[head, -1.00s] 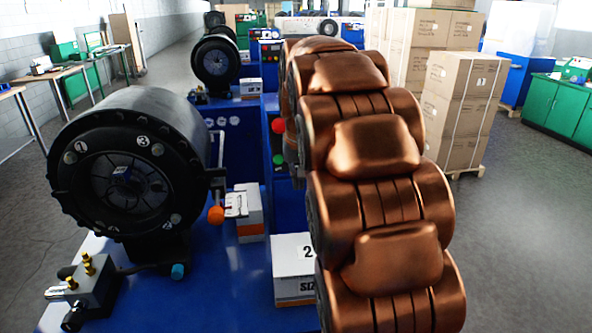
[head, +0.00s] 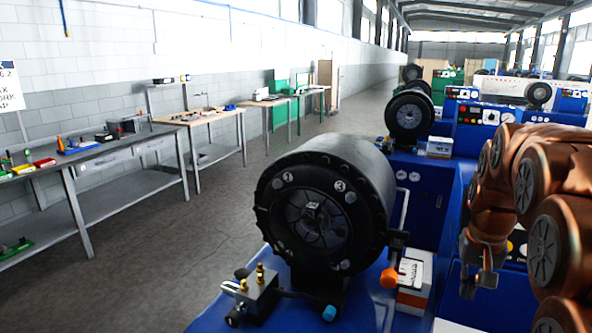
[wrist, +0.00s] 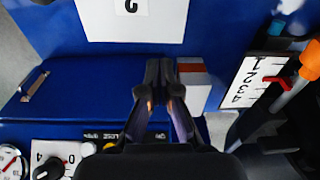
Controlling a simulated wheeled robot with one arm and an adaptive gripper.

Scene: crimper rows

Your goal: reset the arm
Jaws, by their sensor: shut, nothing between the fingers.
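My gripper (head: 480,285) hangs at the right of the head view, below my copper-coloured arm. In the wrist view my gripper (wrist: 160,78) shows two dark fingers close together, with nothing between them. It is over the blue machine (wrist: 90,80), apart from the black crimper head (head: 325,205) at its left in the head view. How high the fingertips are above the blue surface is hard to tell.
A white-and-orange box (head: 411,278) stands beside the crimper, close to my fingers in the wrist view (wrist: 193,84). A lever with an orange knob (head: 389,278) sticks out there. Workbenches (head: 90,160) line the left wall. The floor (head: 190,240) between is clear.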

